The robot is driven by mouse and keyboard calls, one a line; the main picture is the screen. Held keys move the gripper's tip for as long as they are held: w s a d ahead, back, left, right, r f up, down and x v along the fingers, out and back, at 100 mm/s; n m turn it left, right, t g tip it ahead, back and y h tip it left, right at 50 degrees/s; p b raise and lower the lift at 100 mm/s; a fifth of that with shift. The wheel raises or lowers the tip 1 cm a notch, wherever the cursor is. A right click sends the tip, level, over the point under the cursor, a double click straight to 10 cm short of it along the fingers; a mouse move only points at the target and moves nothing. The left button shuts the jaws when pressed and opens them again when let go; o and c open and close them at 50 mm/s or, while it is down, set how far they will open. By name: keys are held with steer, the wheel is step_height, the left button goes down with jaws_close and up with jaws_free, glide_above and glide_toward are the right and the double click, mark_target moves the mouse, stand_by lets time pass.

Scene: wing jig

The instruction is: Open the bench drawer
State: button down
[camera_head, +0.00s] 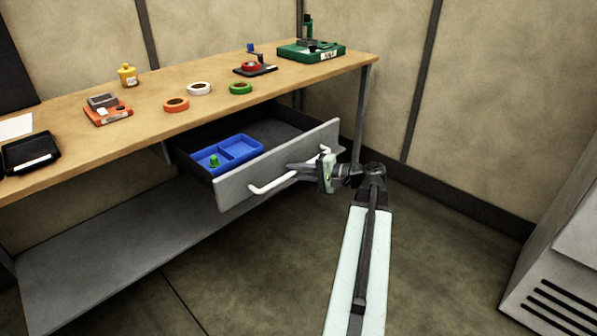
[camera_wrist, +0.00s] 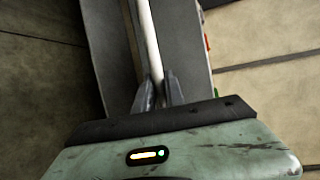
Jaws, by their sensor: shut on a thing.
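The bench drawer (camera_head: 283,166) is grey and stands pulled out from under the wooden bench top. Its white bar handle (camera_head: 270,185) runs along the drawer front. My gripper (camera_head: 308,170) is at the right part of the handle, with its jaws shut on the bar. In the wrist view the white handle (camera_wrist: 148,45) runs up from between the two fingertips (camera_wrist: 158,92), with the grey drawer front behind it. Inside the drawer is a blue divided tray (camera_head: 228,152) with a small green item (camera_head: 214,161) in it. The grip point is partly hidden in the head view.
The bench top (camera_head: 140,123) carries tape rolls, a yellow bottle (camera_head: 127,76), an orange box (camera_head: 108,112) and a green case (camera_head: 311,51). A grey lower shelf (camera_head: 100,250) lies beneath. A grey cabinet (camera_head: 565,260) stands at the right. The floor between is clear.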

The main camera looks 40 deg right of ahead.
steer(key=c, duration=1.4)
jaws_free()
steer(key=shift+s, duration=0.1)
steer(key=p+v, duration=0.1)
steer(key=v, duration=0.6)
steer(key=shift+s+d, duration=0.2)
steer(key=shift+s, duration=0.15)
steer(key=shift+r, duration=0.1)
